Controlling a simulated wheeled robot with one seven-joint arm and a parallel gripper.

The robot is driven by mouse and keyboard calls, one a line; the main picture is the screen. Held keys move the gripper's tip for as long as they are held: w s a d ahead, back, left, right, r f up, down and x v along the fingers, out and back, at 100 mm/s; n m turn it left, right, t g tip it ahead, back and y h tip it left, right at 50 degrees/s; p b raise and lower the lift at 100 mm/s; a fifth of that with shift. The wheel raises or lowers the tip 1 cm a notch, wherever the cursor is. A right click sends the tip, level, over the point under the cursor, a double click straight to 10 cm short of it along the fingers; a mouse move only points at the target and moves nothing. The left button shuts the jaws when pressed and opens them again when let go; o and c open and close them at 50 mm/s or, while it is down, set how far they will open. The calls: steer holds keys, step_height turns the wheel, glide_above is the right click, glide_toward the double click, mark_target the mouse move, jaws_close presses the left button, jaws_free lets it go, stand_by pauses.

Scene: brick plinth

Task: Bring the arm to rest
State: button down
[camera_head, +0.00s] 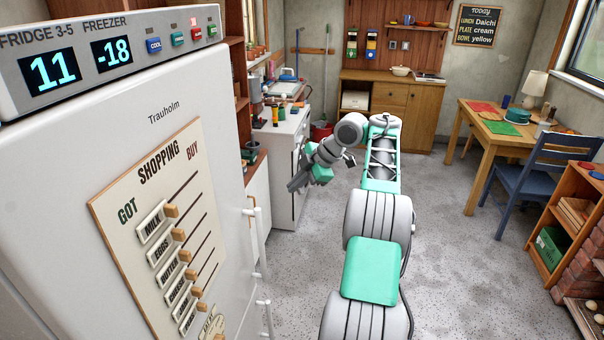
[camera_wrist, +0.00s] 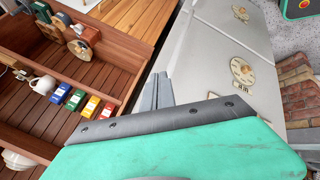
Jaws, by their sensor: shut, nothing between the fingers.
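My arm reaches out over the open floor in the head view, bent back to the left at its far end. The grey fingers (camera_wrist: 157,92) show in the wrist view beyond the green and grey wrist housing. They are together, with nothing between them.
The white fridge-freezer (camera_head: 110,130) with its shopping board (camera_head: 150,210) fills the left. A wooden table (camera_head: 480,131), blue chair (camera_head: 545,165) and low shelf (camera_head: 566,222) stand right. Floor between is clear. A wooden shelf (camera_wrist: 50,128) holds a mug (camera_wrist: 42,85) and coloured packets.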

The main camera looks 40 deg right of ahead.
steer(key=s+d+f+m+g+h, duration=0.15)
steer(key=d+f+m, duration=0.35)
steer(key=f+m, duration=0.8)
steer(key=s+a+f+m+g, duration=0.1)
steer(key=s+a+f+m, duration=0.1)
steer(key=s+a+m, duration=0.3)
steer(key=s+a+f+m+g, duration=0.1)
steer(key=s+f+m+g, duration=0.15)
steer(key=s, duration=0.45)
steer(key=s+a+r+g+h+b, duration=0.1)
steer(key=s+a+r, duration=0.1)
steer(key=s+a, duration=0.5)
steer(key=s+a+r+g+h, duration=0.1)
steer(key=s+a, duration=0.4)
steer(key=a, duration=0.5)
steer(key=w+a+r+n+t+b, duration=0.1)
steer(key=a+r+n+t, duration=0.4)
steer(key=a+r, duration=0.5)
steer(key=w+a, duration=0.1)
steer(key=a, duration=0.3)
steer(key=shift+b, duration=0.35)
